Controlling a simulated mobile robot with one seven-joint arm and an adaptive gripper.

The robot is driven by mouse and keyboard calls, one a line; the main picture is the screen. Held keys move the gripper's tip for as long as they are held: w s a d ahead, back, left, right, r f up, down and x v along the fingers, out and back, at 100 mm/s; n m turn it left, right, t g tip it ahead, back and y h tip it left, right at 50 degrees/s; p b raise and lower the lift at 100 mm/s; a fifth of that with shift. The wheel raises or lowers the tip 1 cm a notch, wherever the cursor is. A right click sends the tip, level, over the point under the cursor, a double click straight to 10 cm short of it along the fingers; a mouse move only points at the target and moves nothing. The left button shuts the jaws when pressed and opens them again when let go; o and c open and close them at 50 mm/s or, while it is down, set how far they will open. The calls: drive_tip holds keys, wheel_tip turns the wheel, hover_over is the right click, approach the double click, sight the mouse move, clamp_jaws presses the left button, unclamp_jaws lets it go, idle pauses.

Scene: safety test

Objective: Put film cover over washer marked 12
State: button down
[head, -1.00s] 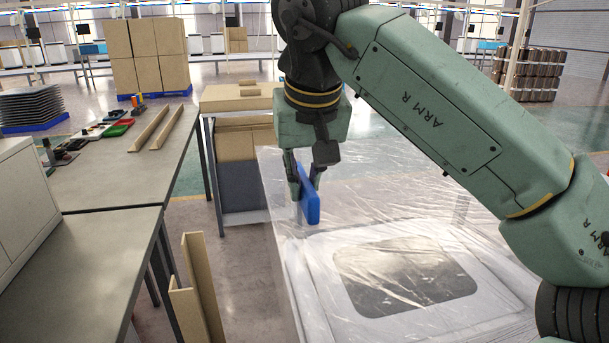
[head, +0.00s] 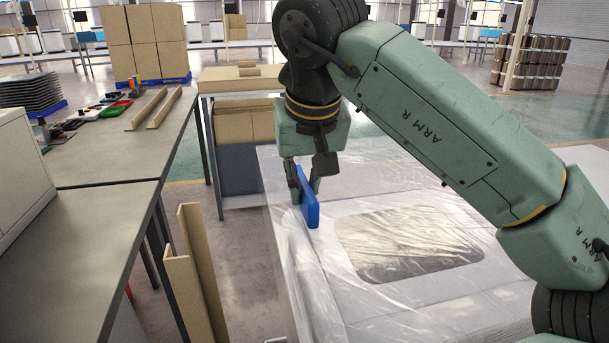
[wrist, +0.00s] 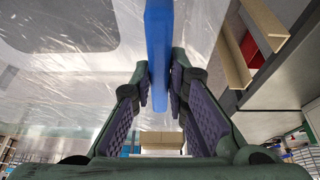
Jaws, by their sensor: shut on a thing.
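A clear film cover (head: 390,315) lies draped over the top and near side of a white washer (head: 365,208). A dark rounded panel (head: 410,245) shows through it. No number 12 can be read. My gripper (head: 304,198) is shut on a flat blue bar (head: 311,208) at the film's left edge, and the film appears to hang from there. In the wrist view my gripper (wrist: 161,100) has the blue bar (wrist: 158,45) between its pads, with the film (wrist: 95,85) spread to the left.
A grey workbench (head: 110,165) with tools stands at left. Tan angle boards (head: 195,275) stand upright between bench and washer. A table with boxes (head: 240,125) is behind. Stacked cartons (head: 145,45) are farther back.

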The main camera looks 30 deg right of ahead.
drive_tip(key=shift+f+b, duration=2.05)
drive_tip(key=shift+f, duration=1.35)
drive_tip(key=c, duration=1.5)
unclamp_jaws()
drive_tip(key=shift+o, duration=0.5)
drive_tip(key=shift+o, duration=1.1)
drive_tip(key=shift+r, duration=0.15)
drive_tip(key=shift+r+p, duration=3.05)
drive_tip(key=shift+r, duration=0.3)
